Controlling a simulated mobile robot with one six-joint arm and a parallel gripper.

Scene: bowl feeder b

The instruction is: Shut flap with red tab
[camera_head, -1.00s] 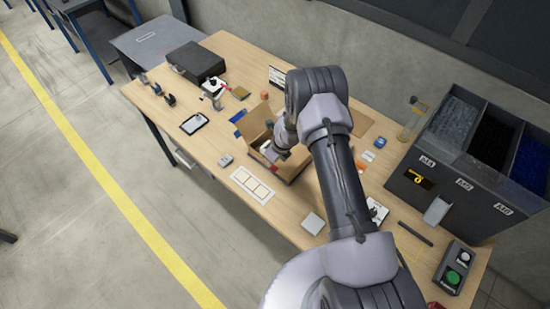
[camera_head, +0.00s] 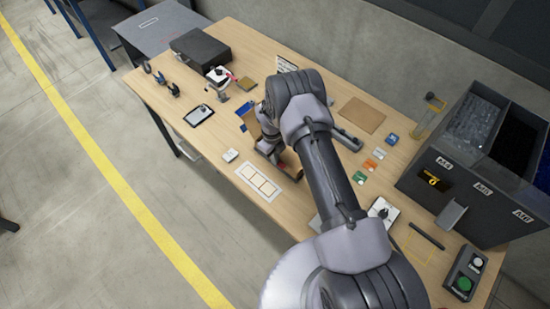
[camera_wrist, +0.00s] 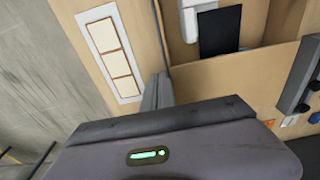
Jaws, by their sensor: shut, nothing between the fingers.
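An open cardboard box (camera_head: 252,124) stands mid-table in the head view, mostly hidden behind my arm. In the wrist view a tan cardboard panel (camera_wrist: 232,76) of the box, a flap or wall, crosses the upper right. Behind it are a white item (camera_wrist: 196,10) and a black item (camera_wrist: 220,32). In the head view the fingers are hard to make out.
A white card with three squares (camera_wrist: 113,55) lies left of the box. A grey bar-like object (camera_head: 346,139) stands right of it, with small coloured cards (camera_head: 370,165) nearby. A dark bin unit (camera_head: 470,165) fills the right. A phone-like device (camera_head: 199,115) lies left.

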